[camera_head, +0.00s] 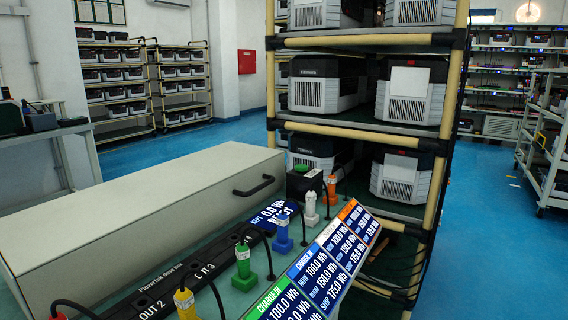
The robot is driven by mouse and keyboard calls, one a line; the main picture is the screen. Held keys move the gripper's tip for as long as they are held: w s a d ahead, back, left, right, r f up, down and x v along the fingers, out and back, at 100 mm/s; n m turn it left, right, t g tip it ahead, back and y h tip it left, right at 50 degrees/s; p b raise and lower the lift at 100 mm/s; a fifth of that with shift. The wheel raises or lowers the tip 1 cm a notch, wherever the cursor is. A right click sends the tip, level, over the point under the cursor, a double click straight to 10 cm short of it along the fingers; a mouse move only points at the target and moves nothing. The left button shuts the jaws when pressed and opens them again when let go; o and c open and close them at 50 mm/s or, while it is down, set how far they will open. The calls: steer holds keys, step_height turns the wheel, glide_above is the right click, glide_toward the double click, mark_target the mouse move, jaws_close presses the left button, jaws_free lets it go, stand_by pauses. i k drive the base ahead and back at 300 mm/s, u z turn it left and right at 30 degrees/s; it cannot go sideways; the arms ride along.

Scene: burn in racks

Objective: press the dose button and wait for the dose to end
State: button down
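Nothing touches the green top. A blue display (272,214) on the unit's front reads about 0.0 Wh and a word like "REST". Tilted coloured panels (325,262) in front read "CHARGE IN" 100.0 Wh, then 150.0 and 175.0 Wh. My gripper is not in view.
Yellow (185,303), green (243,260), blue (282,235), white (310,207) and orange (332,188) plugs with black cables stand between unit and panels. A rack of power stations (360,40) rises close behind. Blue floor (480,240) is clear at right.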

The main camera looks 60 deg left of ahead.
mark_target(301, 167)
steer(key=u, duration=0.9)
steer(key=i, duration=1)
steer(key=u, duration=0.9)
